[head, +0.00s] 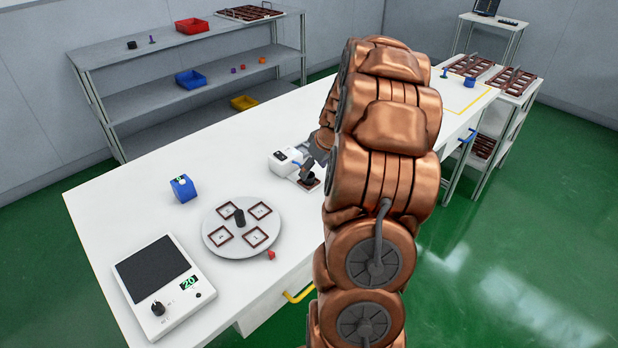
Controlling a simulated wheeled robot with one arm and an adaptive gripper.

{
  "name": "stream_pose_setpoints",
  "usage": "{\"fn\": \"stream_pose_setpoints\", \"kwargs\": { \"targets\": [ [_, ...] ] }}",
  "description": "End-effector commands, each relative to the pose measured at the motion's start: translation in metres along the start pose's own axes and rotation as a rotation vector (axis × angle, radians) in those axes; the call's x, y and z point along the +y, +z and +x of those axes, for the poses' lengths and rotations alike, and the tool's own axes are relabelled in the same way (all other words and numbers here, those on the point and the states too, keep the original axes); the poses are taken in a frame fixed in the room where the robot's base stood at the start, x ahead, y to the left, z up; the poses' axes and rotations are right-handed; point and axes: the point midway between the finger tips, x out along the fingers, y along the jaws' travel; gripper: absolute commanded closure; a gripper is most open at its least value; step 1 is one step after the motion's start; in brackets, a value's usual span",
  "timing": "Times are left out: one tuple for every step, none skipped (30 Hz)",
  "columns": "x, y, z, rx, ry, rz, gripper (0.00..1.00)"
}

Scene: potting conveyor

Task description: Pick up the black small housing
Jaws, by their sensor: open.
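A small black block (131,45) sits on the top shelf of the grey rack, near its left end, and looks like the black small housing. It is too small to make out its details. My gripper (317,150) is only partly seen, as grey parts past the end of my copper arm over the white table (130,205). My arm hides most of it and its fingertips are not clear. It is open and far from the black block. A white device (285,160) with a blue lever and a dark head stands just left of it.
A round turntable (216,248) with square frames, a blue box (183,188), a red piece (271,254) and a scale (170,307) occupy the near table. The rack holds a red bin (191,26), a blue bin (191,79) and a yellow bin (243,102). Green floor is free at right.

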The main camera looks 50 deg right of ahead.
Motion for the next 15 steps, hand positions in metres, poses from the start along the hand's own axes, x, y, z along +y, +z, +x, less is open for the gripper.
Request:
{"fn": "stream_pose_setpoints", "kwargs": {
  "targets": [
    [0.000,-0.001,0.003,-0.004,-0.002,0.000,0.31],
    [0.000,-0.002,0.006,-0.003,-0.001,-0.001,0.31],
    [0.001,-0.004,0.009,-0.002,0.000,-0.001,0.31],
    [0.001,-0.004,0.012,-0.001,0.001,0.000,0.31],
    [0.002,-0.005,0.015,-0.001,0.001,0.000,0.31],
    [0.002,-0.005,0.020,-0.002,0.000,0.000,0.31],
    [0.001,-0.005,0.024,-0.002,-0.001,-0.001,0.31],
    [0.001,-0.005,0.028,-0.003,-0.002,-0.001,0.31],
    [0.001,-0.004,0.032,-0.002,-0.003,0.000,0.31],
    [0.001,-0.004,0.035,-0.002,-0.002,0.000,0.31],
    [0.001,-0.004,0.036,-0.002,-0.002,0.000,0.31],
    [0.001,-0.005,0.038,-0.001,0.000,0.000,0.31],
    [0.002,-0.005,0.039,0.000,0.000,0.000,0.31],
    [0.002,-0.005,0.040,0.000,0.001,0.000,0.31],
    [0.002,-0.005,0.040,0.000,0.002,-0.001,0.31]
  ]
}}
